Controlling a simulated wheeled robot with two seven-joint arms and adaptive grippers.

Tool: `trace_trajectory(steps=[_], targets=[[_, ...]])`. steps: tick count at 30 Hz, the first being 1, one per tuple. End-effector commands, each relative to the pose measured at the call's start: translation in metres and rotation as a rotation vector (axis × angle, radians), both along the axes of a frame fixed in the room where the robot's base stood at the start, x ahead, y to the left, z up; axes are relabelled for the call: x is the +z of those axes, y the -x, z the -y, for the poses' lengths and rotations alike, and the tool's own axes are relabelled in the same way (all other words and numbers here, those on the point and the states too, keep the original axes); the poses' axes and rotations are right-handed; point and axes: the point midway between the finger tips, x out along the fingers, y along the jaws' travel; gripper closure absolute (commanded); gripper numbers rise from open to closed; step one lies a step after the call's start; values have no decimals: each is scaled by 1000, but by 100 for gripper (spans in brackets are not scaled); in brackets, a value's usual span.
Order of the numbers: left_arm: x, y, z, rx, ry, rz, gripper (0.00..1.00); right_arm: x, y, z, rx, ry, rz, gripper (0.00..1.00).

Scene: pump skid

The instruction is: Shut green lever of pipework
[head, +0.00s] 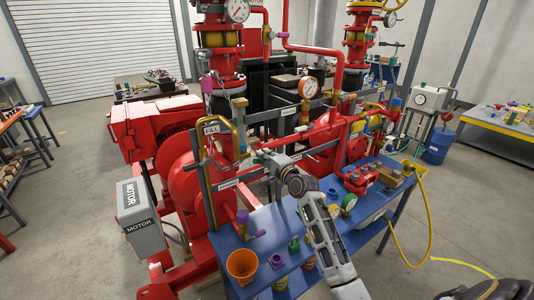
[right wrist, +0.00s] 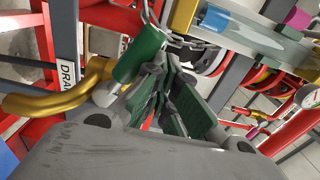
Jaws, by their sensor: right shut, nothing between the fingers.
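The green lever (right wrist: 138,55) is a green grip-like handle in the right wrist view, slanting down toward a pale metal stub at its lower end. It lies just left of my right gripper's fingers; I cannot tell whether they touch. My right gripper (right wrist: 172,100) has green-padded fingers and is shut with nothing between them. In the head view my right gripper (head: 262,157) reaches left to the front of the red pipework (head: 325,122), by the upright yellow pipe. I cannot pick out the lever clearly there.
A yellow pipe (right wrist: 55,100) and a DRAIN label (right wrist: 67,75) are left of the lever; a chain (right wrist: 172,38) hangs close behind it. In the head view, a blue bench (head: 225,243) with an orange cup (head: 241,264) stands below. A grey motor box (head: 137,215) is at left.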

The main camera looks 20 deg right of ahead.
Motion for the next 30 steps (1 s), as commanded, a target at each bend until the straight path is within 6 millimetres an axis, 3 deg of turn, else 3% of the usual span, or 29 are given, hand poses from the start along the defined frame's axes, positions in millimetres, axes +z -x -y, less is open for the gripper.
trace_trajectory(steps=[21,30], targets=[[-2,0,0,0,0,0,60,-22,3,-21,1,-1,-1,100],[-1,0,0,0,0,0,60,-17,3,-20,0,-1,1,100]])
